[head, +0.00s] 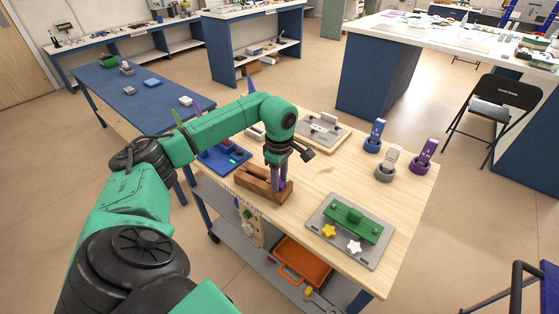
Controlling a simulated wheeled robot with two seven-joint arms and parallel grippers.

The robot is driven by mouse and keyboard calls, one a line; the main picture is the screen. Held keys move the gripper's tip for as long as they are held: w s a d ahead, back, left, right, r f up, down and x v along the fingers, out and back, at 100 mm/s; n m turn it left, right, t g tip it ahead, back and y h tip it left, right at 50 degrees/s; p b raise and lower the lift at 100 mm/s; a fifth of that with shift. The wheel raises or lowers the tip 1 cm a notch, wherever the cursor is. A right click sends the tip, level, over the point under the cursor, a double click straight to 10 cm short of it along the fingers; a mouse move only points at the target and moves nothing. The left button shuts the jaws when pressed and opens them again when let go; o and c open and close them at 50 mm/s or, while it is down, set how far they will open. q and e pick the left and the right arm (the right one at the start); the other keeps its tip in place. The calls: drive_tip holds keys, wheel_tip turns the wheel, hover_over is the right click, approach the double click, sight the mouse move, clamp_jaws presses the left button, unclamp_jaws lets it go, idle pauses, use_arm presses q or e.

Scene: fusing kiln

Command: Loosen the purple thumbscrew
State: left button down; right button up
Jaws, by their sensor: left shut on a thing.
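My left gripper (279,183) points down at the brown wooden block (256,185) on the light wooden table. It is shut on a small purple part (282,186), which looks like the purple thumbscrew at the block. The fingers and the block hide most of it, so its shape and seating cannot be made out. My right gripper is not in view.
A grey plate (371,259) with a green bar (355,219), a yellow star knob (328,231) and a white star knob (354,247) lies at the front right. Blue, white and purple upright pieces (426,151) stand in round holders at the right. A blue tray (211,163) lies left.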

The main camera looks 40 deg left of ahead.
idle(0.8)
use_arm(q)
drive_tip(key=shift+c, duration=2.2)
unclamp_jaws()
wheel_tip(320, 180, up, 15)
drive_tip(key=shift+f, duration=0.15)
